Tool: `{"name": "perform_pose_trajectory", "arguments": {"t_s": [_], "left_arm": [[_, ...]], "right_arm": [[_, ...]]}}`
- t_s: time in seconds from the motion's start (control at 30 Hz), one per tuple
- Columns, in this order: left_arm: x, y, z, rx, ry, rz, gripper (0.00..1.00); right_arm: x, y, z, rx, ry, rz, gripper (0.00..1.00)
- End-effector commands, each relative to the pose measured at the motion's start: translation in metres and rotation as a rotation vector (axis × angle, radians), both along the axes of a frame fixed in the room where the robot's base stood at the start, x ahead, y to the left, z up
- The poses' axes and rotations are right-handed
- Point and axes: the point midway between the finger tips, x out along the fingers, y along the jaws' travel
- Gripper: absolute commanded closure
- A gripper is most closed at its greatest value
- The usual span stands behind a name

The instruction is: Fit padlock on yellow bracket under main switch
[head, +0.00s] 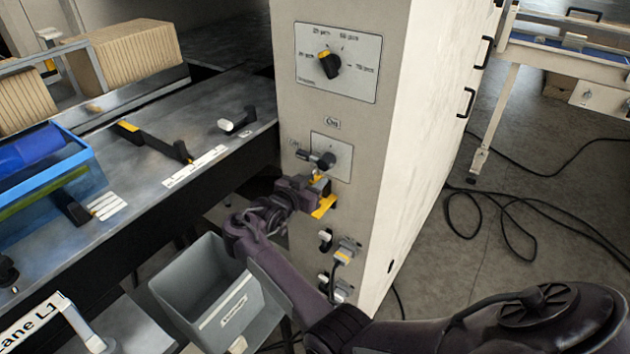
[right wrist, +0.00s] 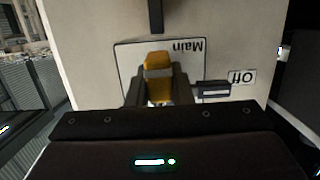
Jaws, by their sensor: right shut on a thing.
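The main switch (head: 323,160) is a dark rotary handle on a plate on the cabinet front, its handle pointing left. The yellow bracket (head: 323,208) sticks out of the cabinet below it. My right gripper (head: 306,191) is at the bracket's upper left, just under the switch. It is shut on the padlock (right wrist: 158,78), which shows yellow with a grey band between the fingers in the right wrist view. In the head view the fingers partly hide the padlock, and I cannot tell whether it touches the bracket. My left gripper is out of view.
The cabinet (head: 385,130) has a selector dial (head: 329,64) above and plugs with cables (head: 345,252) below the bracket. A grey bin (head: 215,290) stands lower left. A metal bench (head: 200,130) is at left. Cables lie on the floor at right.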

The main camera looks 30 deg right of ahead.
Motion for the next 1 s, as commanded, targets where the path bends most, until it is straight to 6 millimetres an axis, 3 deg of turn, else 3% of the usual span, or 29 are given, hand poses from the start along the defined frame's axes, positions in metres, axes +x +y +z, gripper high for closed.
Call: {"name": "perform_pose_trajectory", "arguments": {"t_s": [0.6,1.0], "left_arm": [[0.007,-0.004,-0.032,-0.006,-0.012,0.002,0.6],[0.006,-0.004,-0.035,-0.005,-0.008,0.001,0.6]], "right_arm": [[0.0,0.0,-0.037,0.0,-0.002,0.001,1.0],[0.001,0.0,-0.04,0.0,-0.001,0.001,1.0]]}}
